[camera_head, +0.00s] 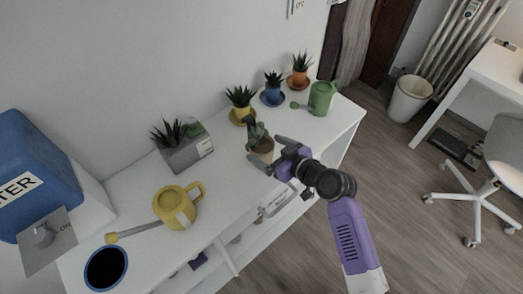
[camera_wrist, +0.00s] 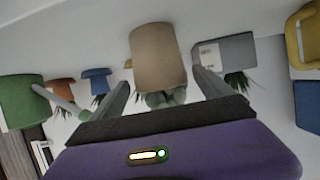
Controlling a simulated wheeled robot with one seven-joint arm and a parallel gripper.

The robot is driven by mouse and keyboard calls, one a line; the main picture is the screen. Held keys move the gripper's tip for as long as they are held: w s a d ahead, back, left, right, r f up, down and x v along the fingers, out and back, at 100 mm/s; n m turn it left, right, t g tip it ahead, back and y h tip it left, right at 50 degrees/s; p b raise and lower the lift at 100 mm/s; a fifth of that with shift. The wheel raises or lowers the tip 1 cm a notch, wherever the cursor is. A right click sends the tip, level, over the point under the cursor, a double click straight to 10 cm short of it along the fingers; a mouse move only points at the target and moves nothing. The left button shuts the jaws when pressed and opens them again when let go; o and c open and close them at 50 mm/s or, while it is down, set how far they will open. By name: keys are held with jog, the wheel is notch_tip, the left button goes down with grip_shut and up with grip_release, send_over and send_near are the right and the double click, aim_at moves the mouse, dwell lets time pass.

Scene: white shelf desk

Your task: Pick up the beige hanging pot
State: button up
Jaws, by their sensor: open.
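The beige pot (camera_head: 262,152) with a green plant stands on the white desk top, near the middle of its front edge. My gripper (camera_head: 264,154) is open, with its two fingers reaching toward the pot from the right. In the wrist view the beige pot (camera_wrist: 160,58) appears upside down between and just beyond the fingertips of my gripper (camera_wrist: 163,78). Its plant shows below it, partly cut off by the gripper body. I cannot tell whether either finger touches the pot.
A grey planter (camera_head: 186,150) and a yellow watering can (camera_head: 176,207) stand to the left. Yellow (camera_head: 240,113), blue (camera_head: 272,94) and orange (camera_head: 298,80) pots stand behind, with a green watering can (camera_head: 320,98) at right. A blue water container (camera_head: 38,175) is far left.

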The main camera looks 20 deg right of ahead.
aim_at(260, 146)
jog(key=shift+x, duration=1.7)
jog(key=shift+s, duration=0.1)
jog(key=c, duration=1.7)
jog(key=shift+r, duration=0.1)
jog(key=shift+c, duration=1.3)
